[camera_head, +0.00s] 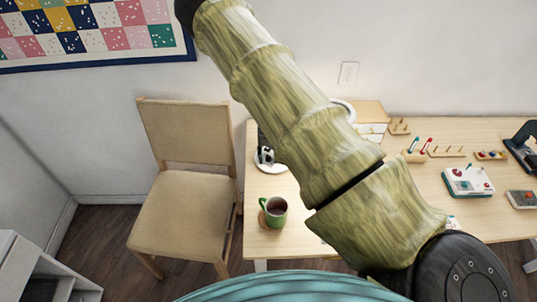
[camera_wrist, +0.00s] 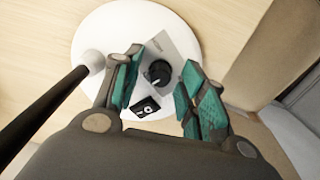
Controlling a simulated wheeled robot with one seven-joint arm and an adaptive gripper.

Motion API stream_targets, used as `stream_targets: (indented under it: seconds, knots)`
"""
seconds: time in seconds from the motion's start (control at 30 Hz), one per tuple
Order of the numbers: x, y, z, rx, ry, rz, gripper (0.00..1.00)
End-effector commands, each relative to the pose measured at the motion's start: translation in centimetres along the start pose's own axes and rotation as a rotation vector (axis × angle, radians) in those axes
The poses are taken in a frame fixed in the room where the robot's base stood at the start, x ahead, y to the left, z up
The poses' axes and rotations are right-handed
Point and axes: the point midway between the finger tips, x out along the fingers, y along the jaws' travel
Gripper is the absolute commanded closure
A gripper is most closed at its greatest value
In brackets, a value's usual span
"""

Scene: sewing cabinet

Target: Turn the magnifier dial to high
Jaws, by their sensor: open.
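The magnifier's round white base (camera_wrist: 88,45) fills the middle of the wrist view. It carries a grey plate (camera_wrist: 183,42) with a black round dial (camera_wrist: 158,72) and a small black tile with white marks (camera_wrist: 146,106). A light mark shows on the dial, but its setting is too small to read. My gripper (camera_wrist: 160,88) is open, its teal-padded fingers on either side of the dial in this view. Whether they touch it I cannot tell. In the head view the white base (camera_head: 277,167) shows partly behind my arm, and my gripper is hidden.
A black pole (camera_wrist: 42,112) rises from the base close to my left finger. A green mug (camera_head: 273,211) stands near the table's front left. A tan chair (camera_head: 184,215) stands left of the table (camera_head: 252,187). A white device (camera_head: 468,181) and thread racks lie right.

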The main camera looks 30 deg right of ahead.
Motion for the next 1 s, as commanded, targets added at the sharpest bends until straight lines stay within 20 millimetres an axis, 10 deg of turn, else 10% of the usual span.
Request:
stream_targets:
  seconds: [0.17, 0.4, 1.0]
  knots:
    - [0.00, 0.00, -0.01, 0.000, 0.000, 0.000, 0.59]
    - [-0.02, 0.00, -0.02, 0.000, 0.000, 0.000, 0.99]
    - [0.08, -0.01, -0.08, 0.153, 0.001, -0.002, 1.00]
